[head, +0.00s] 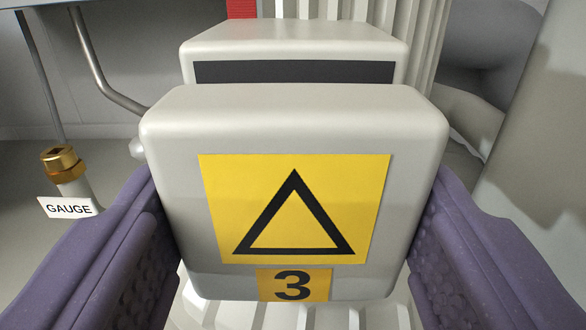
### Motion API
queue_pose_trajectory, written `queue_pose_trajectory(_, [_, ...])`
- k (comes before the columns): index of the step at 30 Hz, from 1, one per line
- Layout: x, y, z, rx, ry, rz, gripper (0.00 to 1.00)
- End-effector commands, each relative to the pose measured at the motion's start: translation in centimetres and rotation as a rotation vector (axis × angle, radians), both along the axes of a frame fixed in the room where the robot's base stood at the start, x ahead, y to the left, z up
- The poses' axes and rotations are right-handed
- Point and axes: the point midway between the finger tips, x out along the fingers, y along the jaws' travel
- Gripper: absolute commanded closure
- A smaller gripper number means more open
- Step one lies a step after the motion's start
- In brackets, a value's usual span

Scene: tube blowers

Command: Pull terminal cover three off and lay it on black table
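Terminal cover three (295,125) is a pale grey rounded box with a yellow warning triangle label and a yellow "3" label below it. It fills the middle of the head view. My gripper (293,240) has its purple padded fingers on the cover's left and right sides, and they appear to press against it. Behind the cover is a pale box with a dark band (295,72). I cannot tell whether the cover is touching that box or apart from it. The black table is not in view.
A brass fitting (63,162) with a "GAUGE" tag (70,207) stands at the left, near a bent grey pipe (105,75). Ribbed pale metal (415,45) rises behind, with a red strip (241,9) at the top. A large grey rounded body (545,120) is at the right.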

Motion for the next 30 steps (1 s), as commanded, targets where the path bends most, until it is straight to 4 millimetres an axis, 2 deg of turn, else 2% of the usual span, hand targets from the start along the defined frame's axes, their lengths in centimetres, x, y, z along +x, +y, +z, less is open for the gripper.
queue_pose_trajectory(30, [-3.9,0.1,0.0,-0.001,-0.001,0.001,0.77])
